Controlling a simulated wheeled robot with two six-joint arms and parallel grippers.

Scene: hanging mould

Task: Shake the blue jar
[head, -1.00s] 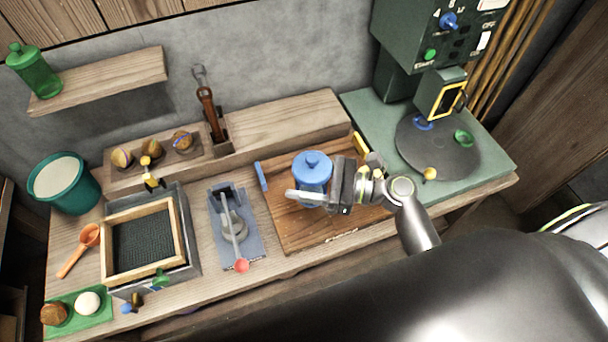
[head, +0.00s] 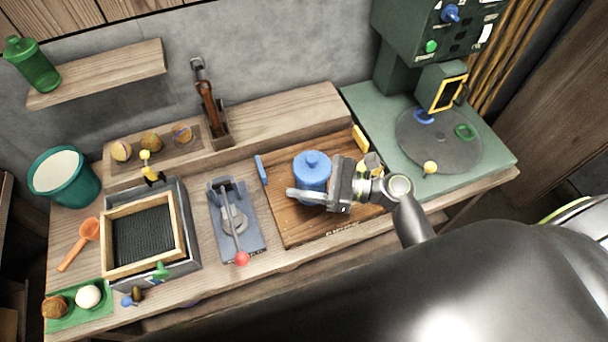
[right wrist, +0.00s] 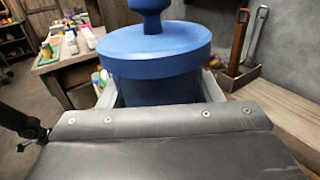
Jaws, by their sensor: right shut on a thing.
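The blue jar (head: 312,174) with its knobbed lid is upright over the wooden board (head: 290,226) in the head view. My right gripper (head: 312,192) is shut on the jar from the right, its fingers around the body below the lid. The jar (right wrist: 160,55) fills the upper middle of the right wrist view, and its lower part is hidden behind the gripper body. I cannot tell whether the jar's base touches the board. My left gripper is not in view.
A grey lever press (head: 236,225) and a wood-framed sieve box (head: 142,272) stand to the left. A green machine with a round plate (head: 440,150) is at the right. A raised wooden ledge (head: 270,122) runs behind the board.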

